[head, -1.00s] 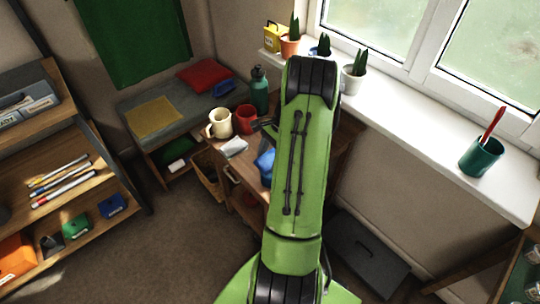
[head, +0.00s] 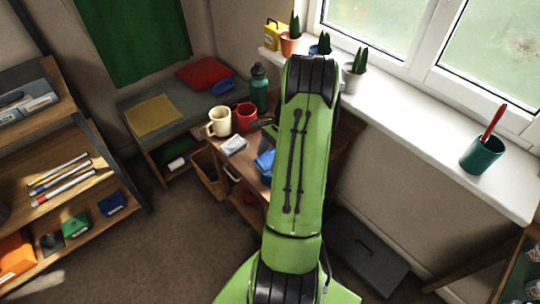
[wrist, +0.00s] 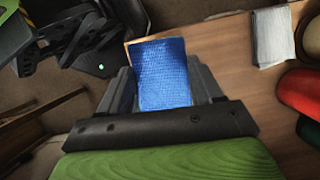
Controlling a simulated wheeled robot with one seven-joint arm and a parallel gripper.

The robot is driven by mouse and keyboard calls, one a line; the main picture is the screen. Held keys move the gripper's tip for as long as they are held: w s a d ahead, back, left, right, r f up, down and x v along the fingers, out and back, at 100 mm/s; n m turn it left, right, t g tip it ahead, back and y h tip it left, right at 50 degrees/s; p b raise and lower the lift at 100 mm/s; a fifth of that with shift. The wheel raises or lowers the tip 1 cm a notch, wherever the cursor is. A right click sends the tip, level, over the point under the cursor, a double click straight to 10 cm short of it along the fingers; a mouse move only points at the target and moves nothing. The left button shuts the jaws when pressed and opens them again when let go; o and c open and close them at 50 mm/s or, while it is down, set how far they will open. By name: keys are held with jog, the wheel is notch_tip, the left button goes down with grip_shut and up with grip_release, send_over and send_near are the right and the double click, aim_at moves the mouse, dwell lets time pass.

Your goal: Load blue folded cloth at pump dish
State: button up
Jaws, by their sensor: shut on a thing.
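The blue folded cloth (wrist: 162,62) is a flat, textured blue block between the two fingers of my gripper (wrist: 164,86) in the wrist view. My gripper is shut on it, over the wooden desk (wrist: 228,72). In the head view the blue cloth (head: 265,160) shows partly at the left edge of my green arm, which hides most of the gripper. I cannot tell whether the cloth touches the desk. I cannot make out a pump dish in either view.
On the desk are a white folded item (head: 234,146), a cream mug (head: 219,122), a red mug (head: 246,117) and a teal bottle (head: 259,88). The windowsill (head: 425,120) with potted plants runs at right.

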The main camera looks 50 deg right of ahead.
aim_at(270, 157)
notch_tip(270, 157, up, 7)
jog(key=p, duration=0.7)
jog(key=shift+r, duration=0.1)
